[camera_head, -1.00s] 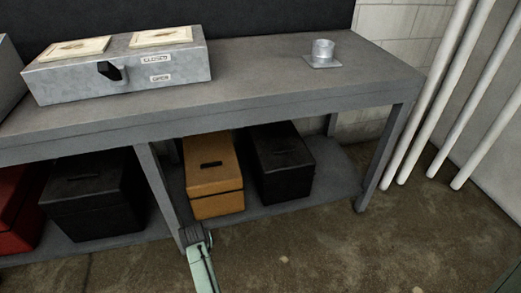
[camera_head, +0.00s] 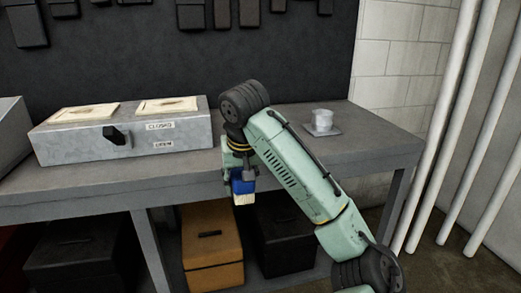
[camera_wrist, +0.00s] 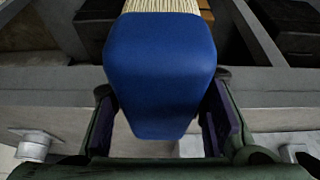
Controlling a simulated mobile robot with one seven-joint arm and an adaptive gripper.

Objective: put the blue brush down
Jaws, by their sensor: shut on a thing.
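The blue brush (camera_head: 241,186) has a blue handle block and pale bristles that point down in the head view. In the wrist view the blue brush (camera_wrist: 160,70) fills the middle, with its bristles at the top edge. My gripper (camera_head: 238,172) is shut on the blue block, with a finger on each side of it in the wrist view (camera_wrist: 168,125). In the head view the brush appears in front of the workbench's (camera_head: 180,183) front edge. Its exact height and distance from the bench are hard to tell. The fingertips are partly hidden in the head view.
A galvanized box (camera_head: 75,145) with a black knob and labels stands on the bench at left. A round metal collar on a plate (camera_head: 322,122) stands at right. Bare bench top lies between them, partly behind my arm. Orange (camera_head: 211,245) and black cases sit on the lower shelf.

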